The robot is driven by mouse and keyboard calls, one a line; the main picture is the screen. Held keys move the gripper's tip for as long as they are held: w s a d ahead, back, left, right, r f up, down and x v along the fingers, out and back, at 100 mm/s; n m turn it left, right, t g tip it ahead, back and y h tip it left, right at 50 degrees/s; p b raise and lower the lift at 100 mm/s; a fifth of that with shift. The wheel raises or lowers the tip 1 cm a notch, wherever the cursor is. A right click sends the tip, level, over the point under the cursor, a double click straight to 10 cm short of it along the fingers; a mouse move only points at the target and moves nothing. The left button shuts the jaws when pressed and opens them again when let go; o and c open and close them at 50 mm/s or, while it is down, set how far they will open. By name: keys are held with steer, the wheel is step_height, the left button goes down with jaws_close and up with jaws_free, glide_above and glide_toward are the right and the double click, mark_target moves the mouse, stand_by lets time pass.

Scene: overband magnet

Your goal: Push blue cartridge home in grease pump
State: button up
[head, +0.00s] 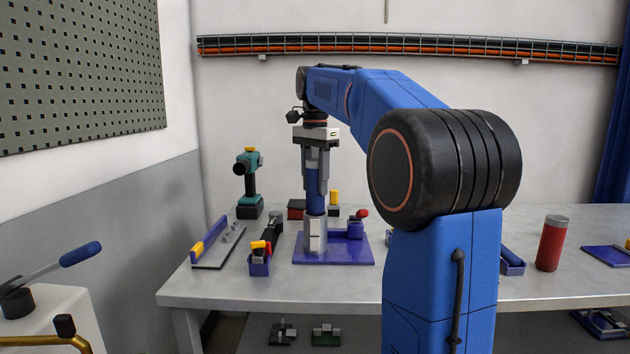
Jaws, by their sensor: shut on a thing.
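My gripper (316,176) points straight down over the bench, its grey fingers shut on the upper part of the blue cartridge (315,199). The cartridge is upright. Its lower end meets the pale grey upright holder of the grease pump (314,236); how deep it sits inside cannot be told. The pump stands on a blue-purple base plate (345,256), with a small blue block (355,230) and a red knob (361,214) at its right.
A teal power tool (248,185) stands at the back left. A blue cup (260,266) with small items and a dark tool (273,232) are left of the pump. A red cylinder (551,243) stands at the right. My arm hides the bench's middle right.

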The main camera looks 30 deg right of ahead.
mark_target(315, 201)
steer(key=shift+f, duration=2.85)
steer(key=o, duration=1.5)
steer(key=shift+c, duration=0.2)
step_height(315, 201, up, 17)
steer(key=shift+r, duration=0.2)
steer(key=s+a+f+n+t, duration=0.2)
steer(key=s+a+f+n, duration=0.7)
steer(key=s+f, duration=0.4)
steer(key=s+a+f+n+t, duration=0.1)
steer(key=s+a+f+n, duration=0.2)
steer(key=s+f, duration=0.5)
steer(key=s+a+f+n+t, duration=0.1)
steer(key=s+a+f+n, duration=0.2)
steer(key=s+f, duration=0.6)
step_height(315, 201, down, 9)
steer(key=shift+a+r+n+t, duration=0.1)
steer(key=shift+a+n+t, duration=0.25)
steer(key=shift+n+t, duration=0.05)
